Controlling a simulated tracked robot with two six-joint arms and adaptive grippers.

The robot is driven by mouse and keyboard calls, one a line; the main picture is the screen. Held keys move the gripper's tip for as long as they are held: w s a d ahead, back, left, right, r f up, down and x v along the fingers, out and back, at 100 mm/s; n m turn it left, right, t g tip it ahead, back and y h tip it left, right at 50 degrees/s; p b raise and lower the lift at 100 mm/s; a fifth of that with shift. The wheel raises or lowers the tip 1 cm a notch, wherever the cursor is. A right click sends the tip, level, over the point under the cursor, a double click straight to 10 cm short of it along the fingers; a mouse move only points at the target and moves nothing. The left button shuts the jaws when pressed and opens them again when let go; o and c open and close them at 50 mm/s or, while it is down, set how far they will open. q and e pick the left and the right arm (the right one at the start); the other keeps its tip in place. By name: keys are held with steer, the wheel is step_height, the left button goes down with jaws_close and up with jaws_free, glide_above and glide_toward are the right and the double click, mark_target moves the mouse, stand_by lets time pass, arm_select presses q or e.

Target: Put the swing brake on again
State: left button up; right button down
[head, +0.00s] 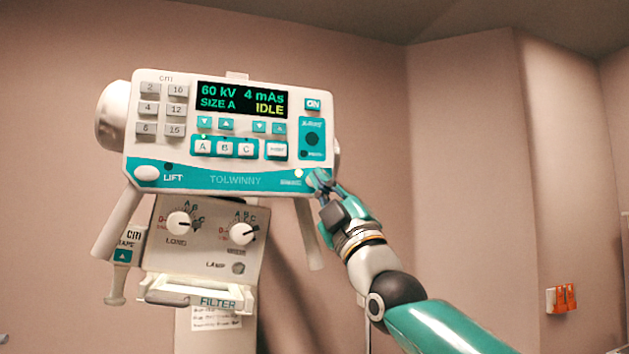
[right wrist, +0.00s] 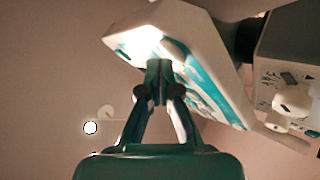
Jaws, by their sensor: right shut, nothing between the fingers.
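The X-ray tube head's control panel (head: 235,181) hangs in the middle of the head view. A small label, too small to read surely but perhaps "BRAKE", sits at its lower right corner (head: 291,183). A small pale lamp (head: 298,172) shows just above it. My right gripper (head: 318,179) covers that corner, so any brake button there is hidden. Its fingers are shut and empty. In the right wrist view the fingertips (right wrist: 159,66) are at the housing's bright edge (right wrist: 140,42); I cannot tell whether they touch. My left gripper is not in view.
A white LIFT button (head: 147,173) is at the panel's lower left. Handles (head: 118,225) slope down on both sides. The collimator box (head: 205,245) with two knobs hangs below. An orange wall holder (head: 562,298) is far right.

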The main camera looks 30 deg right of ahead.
steer(key=shift+w, duration=0.35)
stand_by(0.7)
steer(key=shift+s, duration=0.15)
steer(key=shift+s+a+b, duration=0.1)
steer(key=shift+s+b, duration=0.35)
steer(key=shift+s, duration=0.2)
steer(key=s+b, duration=0.1)
steer(key=s, duration=0.1)
steer(key=s+a+b, duration=0.1)
steer(key=s+b, duration=0.1)
steer(key=s, duration=0.1)
steer(key=shift+a, duration=0.1)
stand_by(0.4)
stand_by(0.7)
